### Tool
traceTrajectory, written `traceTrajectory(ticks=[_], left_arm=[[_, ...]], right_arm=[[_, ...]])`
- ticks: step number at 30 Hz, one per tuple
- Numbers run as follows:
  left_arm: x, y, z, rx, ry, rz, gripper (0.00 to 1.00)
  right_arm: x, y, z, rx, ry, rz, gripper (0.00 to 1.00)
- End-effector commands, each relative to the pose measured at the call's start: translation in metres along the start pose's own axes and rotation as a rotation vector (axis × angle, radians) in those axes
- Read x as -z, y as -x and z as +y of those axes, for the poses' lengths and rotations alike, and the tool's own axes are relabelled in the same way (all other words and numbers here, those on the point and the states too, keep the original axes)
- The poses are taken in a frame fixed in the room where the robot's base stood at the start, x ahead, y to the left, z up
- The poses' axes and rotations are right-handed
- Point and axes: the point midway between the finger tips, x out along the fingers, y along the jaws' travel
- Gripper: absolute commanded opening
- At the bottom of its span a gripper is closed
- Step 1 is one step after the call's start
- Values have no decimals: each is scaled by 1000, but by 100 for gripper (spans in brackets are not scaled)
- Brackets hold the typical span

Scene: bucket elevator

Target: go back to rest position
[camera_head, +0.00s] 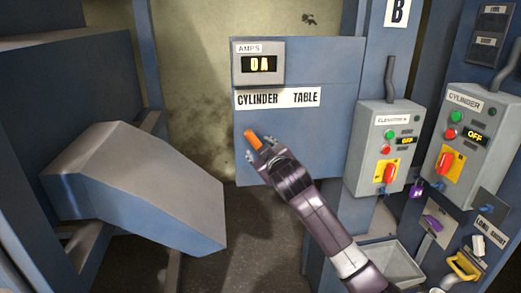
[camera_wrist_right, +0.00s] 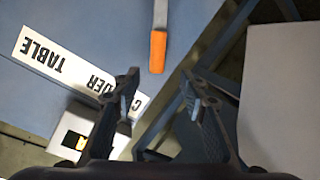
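My right gripper (camera_head: 257,147) is in front of the blue panel (camera_head: 290,150) below the "CYLINDER TABLE" label (camera_head: 277,97). In the right wrist view its two fingers (camera_wrist_right: 158,98) are spread apart with nothing between them. An orange-ended grey bar (camera_wrist_right: 158,50) lies just beyond the fingertips and a gap shows between. In the head view the orange end (camera_head: 250,137) shows at the gripper's tip and the rest of the bar is hidden. My left gripper is in neither view.
A purple padlock (camera_head: 416,189), grey tray (camera_head: 392,262) and yellow object (camera_head: 463,266) are below. A blue-grey sloped housing (camera_head: 130,190) fills the left. Floor (camera_head: 255,240) shows between.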

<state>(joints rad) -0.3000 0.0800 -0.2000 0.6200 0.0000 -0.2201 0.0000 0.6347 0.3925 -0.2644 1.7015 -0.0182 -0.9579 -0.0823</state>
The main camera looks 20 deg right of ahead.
Motion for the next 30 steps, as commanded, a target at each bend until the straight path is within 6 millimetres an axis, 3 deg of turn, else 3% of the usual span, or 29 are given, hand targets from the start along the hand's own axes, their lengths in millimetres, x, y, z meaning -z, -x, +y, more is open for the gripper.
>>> traceTrajectory(ticks=[14, 17, 20, 23, 30], left_arm=[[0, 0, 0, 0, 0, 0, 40], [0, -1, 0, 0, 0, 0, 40], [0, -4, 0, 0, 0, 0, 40], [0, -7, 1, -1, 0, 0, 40], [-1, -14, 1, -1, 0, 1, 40]], right_arm=[[-1, 0, 0, 1, 0, -1, 39], [-14, -4, -9, 12, -3, -19, 39], [-51, -14, -32, 41, -10, -64, 39], [-109, -24, -68, 87, -24, -135, 39], [-267, -20, -166, 200, -61, -319, 39]])
